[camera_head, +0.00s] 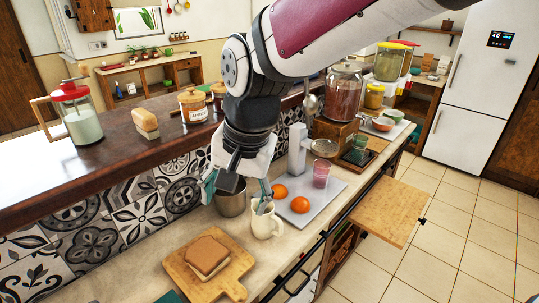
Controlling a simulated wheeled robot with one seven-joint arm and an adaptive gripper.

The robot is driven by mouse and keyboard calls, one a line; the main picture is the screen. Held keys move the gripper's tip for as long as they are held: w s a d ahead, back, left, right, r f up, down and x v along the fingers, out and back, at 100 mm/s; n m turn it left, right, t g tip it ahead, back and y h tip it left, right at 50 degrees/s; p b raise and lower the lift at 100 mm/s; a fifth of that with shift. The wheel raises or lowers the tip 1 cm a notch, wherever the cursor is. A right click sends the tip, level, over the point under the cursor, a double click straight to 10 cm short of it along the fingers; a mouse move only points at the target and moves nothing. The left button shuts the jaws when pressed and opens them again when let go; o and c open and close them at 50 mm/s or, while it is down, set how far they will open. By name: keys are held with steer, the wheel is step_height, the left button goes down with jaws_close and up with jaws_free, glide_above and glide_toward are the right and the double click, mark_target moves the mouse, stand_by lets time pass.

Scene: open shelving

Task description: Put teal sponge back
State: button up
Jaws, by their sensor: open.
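My gripper (237,191) points down over the counter, its two teal-tipped fingers spread apart. I see nothing held between them. A steel pot (230,203) stands below and behind the fingers, and a white mug (265,222) stands by the right finger. I cannot tell whether that finger touches the mug. No other sponge can be made out.
A wooden cutting board (182,262) with sliced bread (208,255) lies in front on the counter. A grey tray (322,195) holds oranges (299,205) and a pink glass (321,174). A raised wooden ledge (100,165) with jars runs behind. A wooden panel (388,208) juts out at the right.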

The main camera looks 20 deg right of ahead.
steer(key=s+d+r+n+t, duration=0.1)
steer(key=s+d+r+n, duration=0.1)
steer(key=s+d, duration=0.4)
steer(key=s+d+r+n+t+h, duration=0.1)
steer(key=s+d+r+n+t, duration=0.1)
steer(key=s+d, duration=0.4)
steer(key=shift+s+d+r+n+h, duration=0.2)
steer(key=shift+d+r+n+h, duration=0.1)
steer(key=shift+d+r+n, duration=0.55)
steer(key=shift+d, duration=0.15)
